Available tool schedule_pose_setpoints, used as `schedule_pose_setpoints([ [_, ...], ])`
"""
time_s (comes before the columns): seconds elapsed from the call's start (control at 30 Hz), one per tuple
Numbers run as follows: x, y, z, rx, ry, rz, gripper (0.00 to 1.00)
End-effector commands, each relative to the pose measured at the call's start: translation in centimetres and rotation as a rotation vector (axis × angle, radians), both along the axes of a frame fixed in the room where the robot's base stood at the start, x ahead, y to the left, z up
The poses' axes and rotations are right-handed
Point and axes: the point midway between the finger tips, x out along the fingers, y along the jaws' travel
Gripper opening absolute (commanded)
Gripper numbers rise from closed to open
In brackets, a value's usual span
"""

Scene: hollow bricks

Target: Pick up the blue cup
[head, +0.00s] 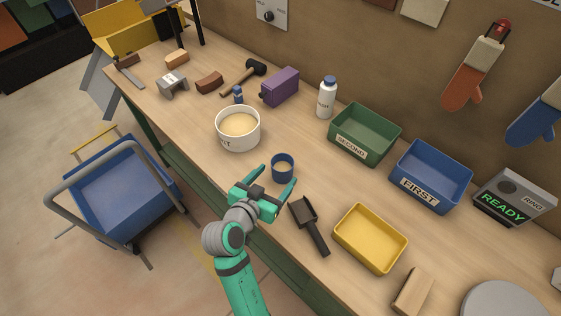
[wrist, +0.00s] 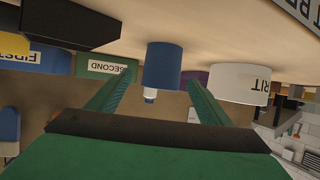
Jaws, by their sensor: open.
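The blue cup (head: 282,168) stands upright on the workbench, in front of a white tub (head: 238,128). My green gripper (head: 278,176) is open and empty, low over the bench on the near side of the cup. Its fingers point at the cup, one toward each side. In the wrist view, which is upside down, the cup (wrist: 162,64) sits between and beyond the fingertips (wrist: 160,82). I cannot tell whether the fingertips reach past its near wall; no contact shows.
A black scoop (head: 309,224) lies right of my gripper, then a yellow tray (head: 370,239). Behind are a green SECOND bin (head: 365,133), a blue FIRST bin (head: 431,176) and a white bottle (head: 326,98). Bare bench lies between the cup and the green bin.

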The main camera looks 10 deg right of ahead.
Motion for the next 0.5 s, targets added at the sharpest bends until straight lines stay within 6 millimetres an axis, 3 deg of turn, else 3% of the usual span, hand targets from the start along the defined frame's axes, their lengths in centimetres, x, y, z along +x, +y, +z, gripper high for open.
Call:
schedule_pose_setpoints([
  [0.3,3.1,-2.5,-1.7,0.000,0.000,0.001,0.73],
  [0.5,4.0,-3.1,-2.1,-0.001,0.001,0.000,0.73],
])
